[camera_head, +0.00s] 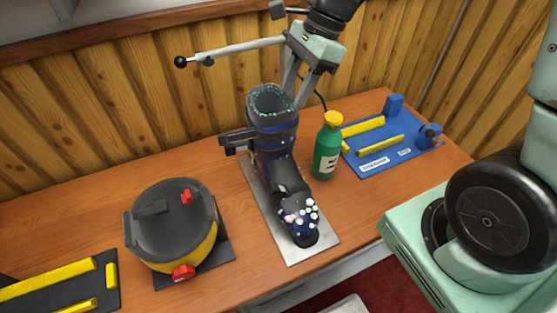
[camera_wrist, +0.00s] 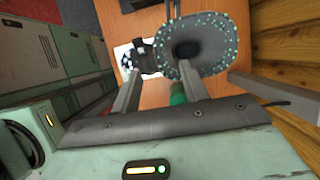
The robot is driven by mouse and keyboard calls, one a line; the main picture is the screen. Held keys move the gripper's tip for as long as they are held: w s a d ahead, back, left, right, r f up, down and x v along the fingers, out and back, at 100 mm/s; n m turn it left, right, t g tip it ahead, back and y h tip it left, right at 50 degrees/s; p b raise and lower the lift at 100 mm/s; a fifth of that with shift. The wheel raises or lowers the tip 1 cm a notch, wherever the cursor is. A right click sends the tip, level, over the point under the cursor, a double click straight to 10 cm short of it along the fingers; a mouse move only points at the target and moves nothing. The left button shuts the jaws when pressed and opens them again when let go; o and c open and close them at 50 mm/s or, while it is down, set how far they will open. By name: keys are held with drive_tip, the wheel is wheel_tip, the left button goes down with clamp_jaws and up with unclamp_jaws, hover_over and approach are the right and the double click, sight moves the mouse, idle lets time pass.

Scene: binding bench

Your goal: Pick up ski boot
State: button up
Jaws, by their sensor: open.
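The ski boot (camera_head: 274,138) is dark blue and grey, with a teal-speckled rim and a toe covered in pale dots. It stands upright on a pale metal plate (camera_head: 292,247), toe toward the front. My gripper (camera_head: 293,88) is open and empty, just behind and right of the boot's upper cuff. In the wrist view, the open boot top (camera_wrist: 225,45) lies ahead of the fingers of my gripper (camera_wrist: 157,82). I cannot tell whether a finger touches the boot.
A green bottle (camera_head: 327,152) with a yellow cap stands close right of the boot. A black-and-yellow round pot (camera_head: 172,222) is at left. A blue board (camera_head: 410,147) lies at right and a dark board (camera_head: 82,282) at front left. A grey rod (camera_head: 235,50) ends in a black ball near the panelled wall.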

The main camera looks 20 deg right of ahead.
sight(284, 115)
drive_tip(key=shift+p+x, duration=0.7)
drive_tip(key=shift+x, duration=3.1)
drive_tip(key=shift+s+a, duration=0.1)
clamp_jaws()
